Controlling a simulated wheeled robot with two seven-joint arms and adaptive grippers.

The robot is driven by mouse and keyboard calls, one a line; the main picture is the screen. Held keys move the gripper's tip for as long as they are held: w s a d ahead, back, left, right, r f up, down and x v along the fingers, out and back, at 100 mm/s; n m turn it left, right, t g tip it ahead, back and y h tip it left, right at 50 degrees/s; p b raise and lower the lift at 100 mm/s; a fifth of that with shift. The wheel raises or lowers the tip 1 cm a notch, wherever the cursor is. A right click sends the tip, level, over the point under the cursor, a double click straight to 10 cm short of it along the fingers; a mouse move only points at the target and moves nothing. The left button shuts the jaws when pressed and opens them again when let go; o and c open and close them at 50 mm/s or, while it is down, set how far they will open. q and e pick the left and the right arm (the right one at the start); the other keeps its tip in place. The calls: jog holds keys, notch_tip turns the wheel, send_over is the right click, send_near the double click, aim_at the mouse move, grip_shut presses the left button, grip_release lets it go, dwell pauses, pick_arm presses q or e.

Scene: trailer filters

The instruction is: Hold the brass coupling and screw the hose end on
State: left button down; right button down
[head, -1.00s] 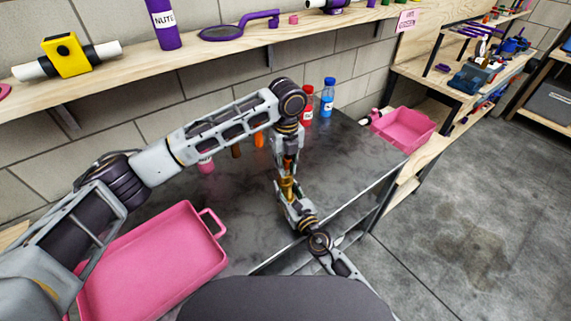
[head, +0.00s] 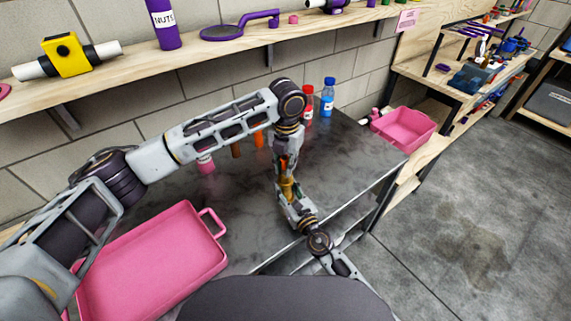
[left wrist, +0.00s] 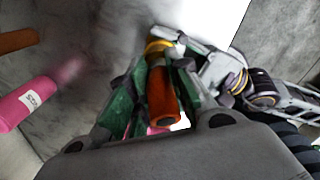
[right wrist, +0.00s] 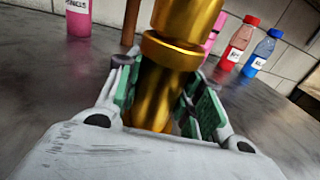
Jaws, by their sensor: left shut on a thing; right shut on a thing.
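The brass coupling (head: 287,190) stands upright between my two grippers in the head view. My right gripper (head: 292,202) is shut on it from below; in the right wrist view the coupling (right wrist: 155,90) sits between the green finger pads. My left gripper (head: 286,170) is directly above, pointing down, shut on the orange hose end (left wrist: 162,95). A wider brass piece (right wrist: 188,20) sits on top of the coupling in the right wrist view, and a brass ring (left wrist: 158,46) shows past the orange part in the left wrist view. How far the threads engage cannot be seen.
A pink tray (head: 215,262) lies at the left on the dark bench. A pink bottle (head: 205,165), a red bottle (head: 308,106) and a blue bottle (head: 327,95) stand towards the wall. A pink bin (head: 420,133) is at the right. The bench's right front is clear.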

pick_arm(q)
jog(key=m, duration=0.5)
jog(key=shift+m, duration=0.4)
jog(key=c, duration=1.3)
grip_release()
jog(key=shift+r, duration=0.1)
jog(key=shift+r, duration=2.15)
